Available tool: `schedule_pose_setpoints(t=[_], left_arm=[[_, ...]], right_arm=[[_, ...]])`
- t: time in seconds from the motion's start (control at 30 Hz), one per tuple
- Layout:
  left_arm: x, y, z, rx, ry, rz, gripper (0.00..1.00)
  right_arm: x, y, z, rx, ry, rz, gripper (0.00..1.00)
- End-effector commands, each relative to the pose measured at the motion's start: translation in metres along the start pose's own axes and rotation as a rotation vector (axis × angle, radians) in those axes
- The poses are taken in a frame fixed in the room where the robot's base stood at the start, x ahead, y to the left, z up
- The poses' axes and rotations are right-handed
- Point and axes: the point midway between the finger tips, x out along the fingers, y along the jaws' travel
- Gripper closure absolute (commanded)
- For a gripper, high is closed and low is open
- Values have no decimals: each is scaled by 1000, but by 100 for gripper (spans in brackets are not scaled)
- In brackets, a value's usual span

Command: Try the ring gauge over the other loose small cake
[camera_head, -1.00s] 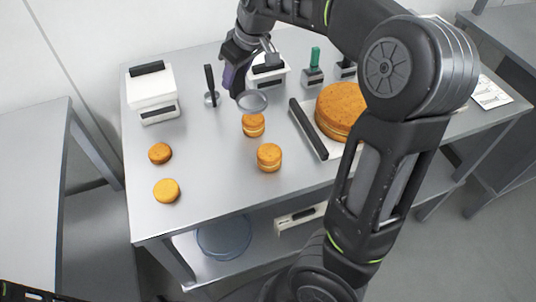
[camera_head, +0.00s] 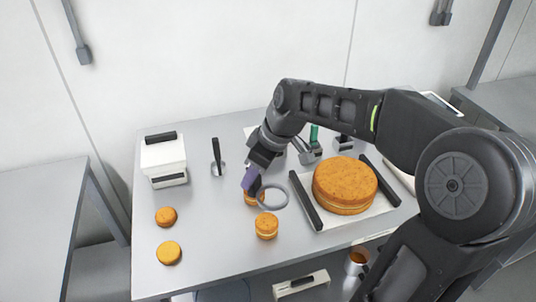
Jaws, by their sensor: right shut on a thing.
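My right gripper (camera_head: 251,180), with purple fingertips, is shut on the grey ring gauge (camera_head: 287,197). The ring is between two filled small cakes in the picture. The back small cake (camera_head: 251,199) is partly hidden behind the fingers and ring. The front small cake (camera_head: 266,228) stands just below the ring in the picture, its top in plain view and outside the ring. The ring's height above the table is hard to tell. My left gripper is not in view.
Two small cake pieces, an upper (camera_head: 166,217) and a lower (camera_head: 168,253), lie at the table's left. A large filled cake (camera_head: 345,187) sits on a handled tray (camera_head: 322,222) at right. A white box (camera_head: 163,156) and a black-handled tool (camera_head: 217,158) stand behind.

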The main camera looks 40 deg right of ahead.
Motion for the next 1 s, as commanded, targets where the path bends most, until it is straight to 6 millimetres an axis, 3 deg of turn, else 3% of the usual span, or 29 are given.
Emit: schedule_pose_setpoints(t=[0.13, 0.67, 1.0], left_arm=[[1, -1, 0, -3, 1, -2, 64], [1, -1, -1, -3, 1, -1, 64], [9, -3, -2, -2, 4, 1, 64]], right_arm=[[7, -28, -9, -148, 0, -62, 100], [8, -27, -9, -205, 1, -84, 100], [19, -27, -4, -205, 1, -84, 100]])
